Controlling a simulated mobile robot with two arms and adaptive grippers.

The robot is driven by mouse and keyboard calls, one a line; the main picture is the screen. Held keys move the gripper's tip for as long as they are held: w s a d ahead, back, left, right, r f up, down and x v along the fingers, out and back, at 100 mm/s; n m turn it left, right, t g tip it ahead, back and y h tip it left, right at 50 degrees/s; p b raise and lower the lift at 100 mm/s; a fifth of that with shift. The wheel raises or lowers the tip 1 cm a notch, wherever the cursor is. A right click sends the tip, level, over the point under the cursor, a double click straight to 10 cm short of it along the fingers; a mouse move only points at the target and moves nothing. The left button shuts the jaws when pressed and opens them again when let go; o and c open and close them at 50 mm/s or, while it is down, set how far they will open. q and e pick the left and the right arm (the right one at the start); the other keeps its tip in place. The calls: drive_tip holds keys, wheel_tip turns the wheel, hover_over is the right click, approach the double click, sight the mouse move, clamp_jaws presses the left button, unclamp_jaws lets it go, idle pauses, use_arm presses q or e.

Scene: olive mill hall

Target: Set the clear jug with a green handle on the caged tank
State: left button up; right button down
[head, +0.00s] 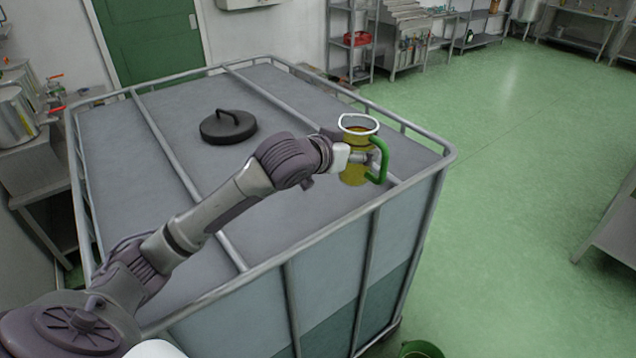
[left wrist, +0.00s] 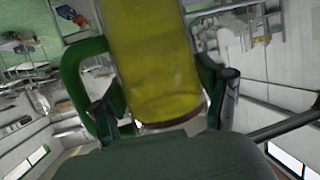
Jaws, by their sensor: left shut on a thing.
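The clear jug (head: 354,176) with yellow-green contents and a green handle is at the right part of the caged tank's top in the head view. The caged tank (head: 290,205) has a grey top and metal bars. My left gripper (head: 357,157) is shut on the jug, its arm reaching across the tank from the left. The jug (left wrist: 155,65) fills the middle of the left wrist view, between the fingers of the left gripper (left wrist: 165,105). I cannot tell whether the jug's base touches the tank top. My right gripper is not in view.
A black lid with a handle (head: 228,126) sits on the tank top, left of the jug. Metal rails (head: 420,134) run around the top's edge. A green bucket (head: 420,349) stands on the floor in front. Steel shelves (head: 353,40) stand at the back.

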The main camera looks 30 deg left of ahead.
use_arm(q)
drive_tip(key=shift+w+a+f, duration=0.1)
drive_tip(key=shift+a+f, duration=0.05)
drive_tip(key=shift+a, duration=0.15)
drive_tip(key=s+a+f+b, duration=0.1)
drive_tip(key=a+f+b, duration=0.1)
drive_tip(key=a+f, duration=0.1)
drive_tip(key=s+a+f+b, duration=0.1)
drive_tip(key=a+f+b, duration=0.2)
drive_tip(key=a+f, duration=0.1)
drive_tip(key=s+a+f+b, duration=0.1)
drive_tip(key=a+f+b, duration=0.1)
drive_tip(key=a+f, duration=0.1)
drive_tip(key=shift+s+a+f, duration=0.1)
drive_tip(key=shift+a+f, duration=0.1)
drive_tip(key=shift+a, duration=0.25)
drive_tip(key=shift+r, duration=0.1)
drive_tip(key=shift+s, duration=0.1)
drive_tip(key=o, duration=1.7)
drive_tip(key=shift+f, duration=0.2)
